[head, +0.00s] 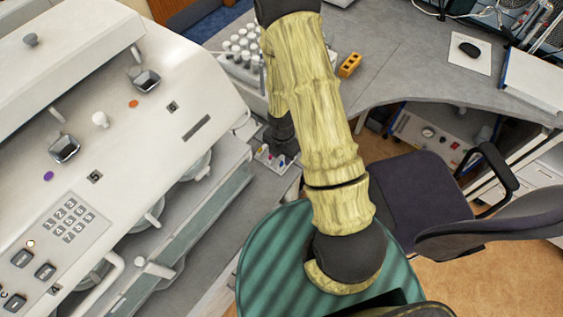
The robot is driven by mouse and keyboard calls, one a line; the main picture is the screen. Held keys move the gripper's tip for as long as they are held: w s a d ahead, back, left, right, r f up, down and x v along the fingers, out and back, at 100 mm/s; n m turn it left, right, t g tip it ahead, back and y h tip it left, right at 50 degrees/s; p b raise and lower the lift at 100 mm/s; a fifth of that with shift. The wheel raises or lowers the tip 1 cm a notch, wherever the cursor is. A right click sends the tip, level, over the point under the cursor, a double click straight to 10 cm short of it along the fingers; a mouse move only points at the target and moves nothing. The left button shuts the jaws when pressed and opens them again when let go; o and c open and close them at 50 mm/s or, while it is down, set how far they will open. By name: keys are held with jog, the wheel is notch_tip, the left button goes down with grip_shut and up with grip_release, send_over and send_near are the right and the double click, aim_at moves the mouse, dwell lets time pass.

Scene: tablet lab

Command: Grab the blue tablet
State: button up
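A small pale tray (269,162) sits at the edge of the grey worktop, right of the large white machine. Several tiny coloured pieces lie in it. One looks blue, the blue tablet (281,161), at the tray's right side; the pieces are too small to tell their shapes. My gripper (281,146) is the dark end below the folded, yellowish arm. It is just above the tray, at its back right side. The arm partly hides it, and its fingers cannot be made out, so neither opening nor contact can be told.
The white machine (110,120) with knobs and a keypad fills the left. A dark office chair (420,195) is at right. The worktop (400,50) behind has clear room.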

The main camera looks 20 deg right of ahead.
aim_at(282, 164)
jog(key=shift+w+f+p, duration=0.15)
jog(key=shift+f+p, duration=0.45)
jog(key=shift+f, duration=1.2)
grip_shut()
